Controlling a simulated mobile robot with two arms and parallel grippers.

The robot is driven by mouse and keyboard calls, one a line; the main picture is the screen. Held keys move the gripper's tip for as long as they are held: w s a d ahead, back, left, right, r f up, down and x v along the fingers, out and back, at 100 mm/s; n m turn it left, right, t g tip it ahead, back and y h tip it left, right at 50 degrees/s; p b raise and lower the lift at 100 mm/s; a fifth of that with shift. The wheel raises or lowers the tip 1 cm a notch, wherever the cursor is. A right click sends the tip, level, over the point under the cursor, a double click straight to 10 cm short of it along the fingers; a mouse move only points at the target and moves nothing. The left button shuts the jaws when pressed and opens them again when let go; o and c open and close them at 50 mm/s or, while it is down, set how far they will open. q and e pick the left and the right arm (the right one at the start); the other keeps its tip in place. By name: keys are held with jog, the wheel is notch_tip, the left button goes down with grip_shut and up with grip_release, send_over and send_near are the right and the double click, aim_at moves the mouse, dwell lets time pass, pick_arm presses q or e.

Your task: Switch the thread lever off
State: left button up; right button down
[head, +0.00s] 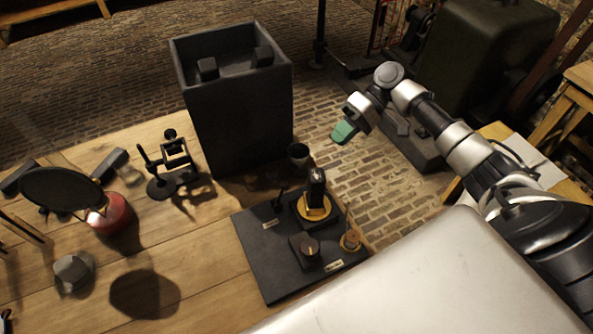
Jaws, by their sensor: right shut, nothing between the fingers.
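A dark control board (262,262) lies on the wooden table, with several controls on it. A thin dark lever (279,200) stands at its upper left beside a small pale label (270,224). A thin upright stick on a yellow round base (350,241) stands at the right edge near another label (333,266). The labels are too small to read, so I cannot tell which is the thread lever or its setting. My right gripper (344,132) has teal fingertips, is shut and empty, and hangs beyond the board, above the brick floor. My left gripper is out of view.
A black device on a yellow base (316,210) and a knob (308,250) also stand on the board. A tall dark bin (240,125) is behind it. A dark stand (160,187) and red jar (110,215) are at left. A pale surface (430,285) covers the front right.

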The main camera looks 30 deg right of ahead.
jog(key=p, duration=0.3)
send_near(281, 193)
jog(key=f, duration=0.1)
jog(key=shift+s+a+f+p, duration=0.1)
jog(key=shift+a+f+p, duration=0.25)
jog(key=shift+a, duration=0.5)
jog(key=shift+a+f+p, duration=0.3)
jog(key=shift+a, duration=0.55)
jog(key=shift+r, duration=0.1)
